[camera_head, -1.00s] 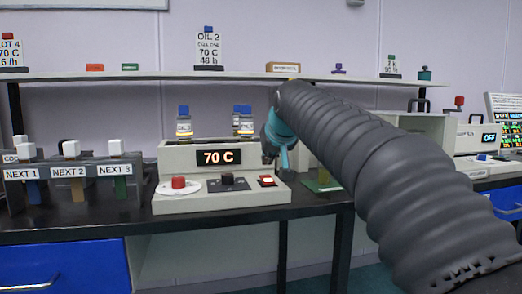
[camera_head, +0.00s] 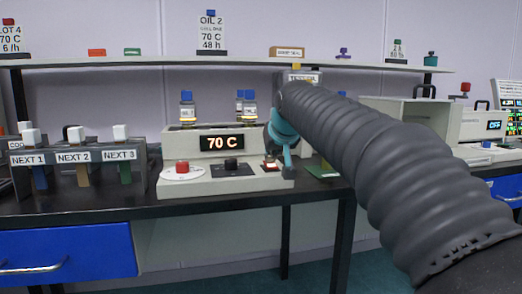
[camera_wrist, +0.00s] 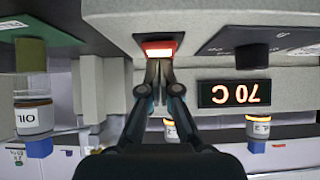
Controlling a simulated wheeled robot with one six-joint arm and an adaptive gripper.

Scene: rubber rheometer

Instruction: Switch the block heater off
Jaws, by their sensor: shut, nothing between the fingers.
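The block heater (camera_head: 222,176) is a pale box on the bench with a lit 70 C display (camera_head: 222,143). The display also shows upside down in the wrist view (camera_wrist: 236,93). A small red-and-white rocker switch (camera_wrist: 159,49) sits on the heater's front slope, at its right end in the head view (camera_head: 270,165). My gripper (camera_wrist: 157,66) is shut and empty, its fingertips right at the switch's edge in the wrist view. I cannot tell whether they touch it. In the head view my gripper (camera_head: 287,168) partly covers the heater's right end.
A red knob (camera_head: 182,167) and a black knob (camera_head: 231,164) stand on the heater front, left of the switch. Several blue-capped vials (camera_head: 188,105) stand in its top. A labelled rack (camera_head: 75,157) is to the left. A shelf (camera_head: 240,63) runs above.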

